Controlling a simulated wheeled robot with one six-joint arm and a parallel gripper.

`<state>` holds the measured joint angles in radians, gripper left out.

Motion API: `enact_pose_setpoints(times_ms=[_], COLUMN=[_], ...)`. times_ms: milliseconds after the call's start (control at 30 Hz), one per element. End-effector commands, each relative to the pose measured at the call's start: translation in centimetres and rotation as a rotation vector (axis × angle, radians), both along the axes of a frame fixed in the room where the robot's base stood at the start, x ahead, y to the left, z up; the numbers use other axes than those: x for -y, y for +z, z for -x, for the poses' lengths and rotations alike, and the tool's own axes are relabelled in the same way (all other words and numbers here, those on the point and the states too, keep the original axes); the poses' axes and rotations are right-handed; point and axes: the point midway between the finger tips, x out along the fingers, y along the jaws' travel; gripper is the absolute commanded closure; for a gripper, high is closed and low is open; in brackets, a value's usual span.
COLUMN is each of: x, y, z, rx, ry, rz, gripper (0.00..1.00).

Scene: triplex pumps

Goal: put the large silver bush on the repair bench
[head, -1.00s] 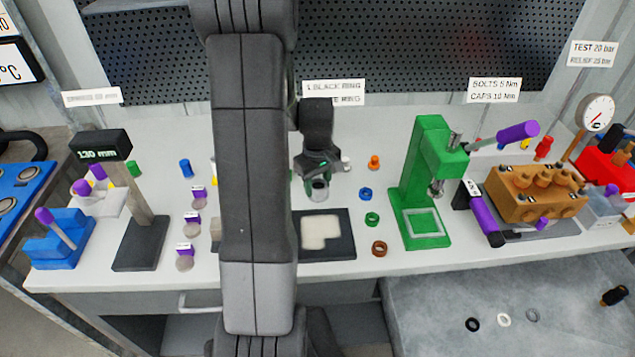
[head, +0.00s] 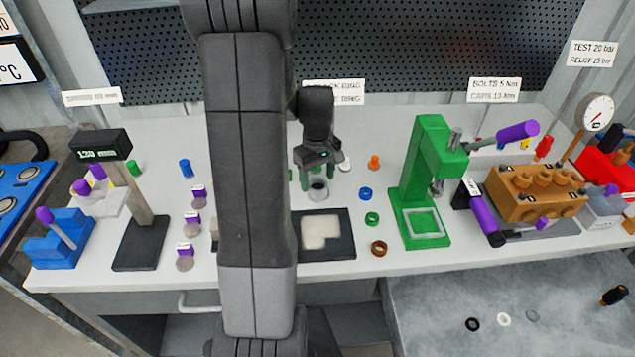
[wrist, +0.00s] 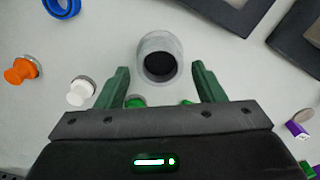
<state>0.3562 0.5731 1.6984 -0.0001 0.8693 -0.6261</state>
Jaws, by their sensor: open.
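The large silver bush (wrist: 160,58) stands upright on the repair bench (wrist: 225,85), its dark bore facing up in the wrist view. In the head view the bush (head: 318,190) is behind the dark pad with the pale patch. My gripper (head: 318,178) is open above it, pointing down. In the wrist view the green fingers of my gripper (wrist: 160,70) lie left and right of the bush, with a visible gap on each side. The repair bench (head: 345,265) is a long pale table.
Nearby in the wrist view are an orange plug (wrist: 22,70), a white plug (wrist: 80,92) and a blue ring (wrist: 62,6). A green press (head: 425,185) stands to the right. The dark pad (head: 345,250) lies in front.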

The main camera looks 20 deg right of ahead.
Motion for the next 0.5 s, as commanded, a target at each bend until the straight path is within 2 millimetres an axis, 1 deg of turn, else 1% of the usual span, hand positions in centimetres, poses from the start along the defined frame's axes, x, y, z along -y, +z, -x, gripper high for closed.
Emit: enact_pose_setpoints(times_ms=[33, 100, 300, 400, 500], x=[0.0, 0.0, 0.0, 0.0, 0.0], y=[1.3, 2.9, 6.9, 8.3, 9.1], z=[-0.1, -0.1, 0.0, 0.0, 0.0], rx=[0.006, 0.006, 0.003, 0.002, 0.001], ry=[0.0, 0.0, 0.0, 0.0, 0.0], rz=[0.003, 0.003, 0.001, 0.001, 0.001], gripper=[0.38, 0.38, 0.38, 0.38, 0.38])
